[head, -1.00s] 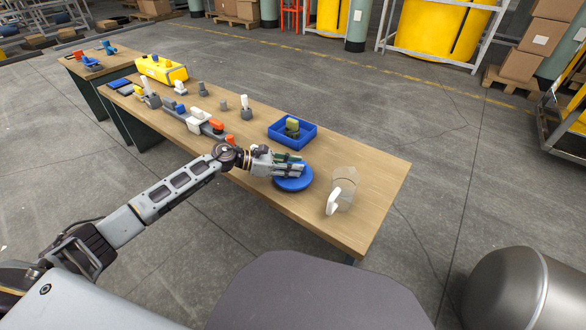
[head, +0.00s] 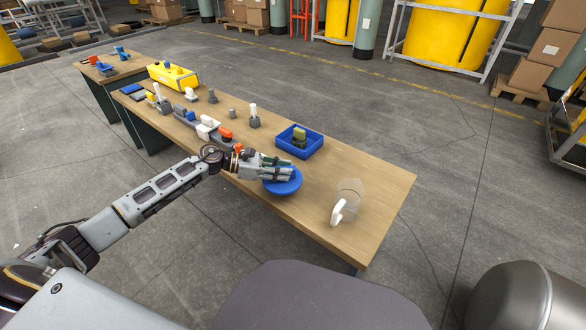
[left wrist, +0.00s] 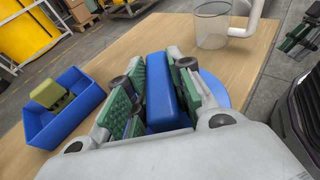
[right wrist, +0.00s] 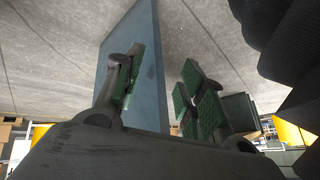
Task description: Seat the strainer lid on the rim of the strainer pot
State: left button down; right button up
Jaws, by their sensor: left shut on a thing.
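The strainer lid (head: 283,187) is a blue disc with a raised blue grip. My left gripper (head: 278,172) is shut on that grip, with the disc below the fingers. In the left wrist view the grip (left wrist: 165,92) stands between the green finger pads, and part of the disc (left wrist: 218,88) shows behind them. I cannot tell how high the lid is above the bench. The strainer pot (head: 350,192), clear with a white handle, stands upright to the right of the lid, apart from it. It also shows in the left wrist view (left wrist: 212,28). My right gripper (right wrist: 163,72) is open and empty.
A blue tray (head: 314,150) holding a green-topped part stands behind the lid on the wooden bench (head: 380,180). Several small fittings and a yellow case (head: 174,76) fill the bench's left part. The bench around the pot is clear. A dark panel (right wrist: 140,25) shows near my right gripper.

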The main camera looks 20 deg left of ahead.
pick_arm(q)
jog(key=s+a+p, duration=0.2)
jog(key=s+a, duration=0.3)
jog(key=a, duration=0.6)
pick_arm(e)
jog(key=shift+g+h, duration=0.3)
jog(key=shift+g, duration=0.1)
jog(key=shift+d+r, duration=0.2)
jog(key=shift+r, duration=0.85)
jog(key=shift+d+r, duration=0.2)
jog(key=shift+r, duration=0.8)
pick_arm(q)
jog(key=shift+s+a, duration=0.1)
pick_arm(e)
jog(key=shift+s+f, duration=0.1)
jog(key=shift+s, duration=0.05)
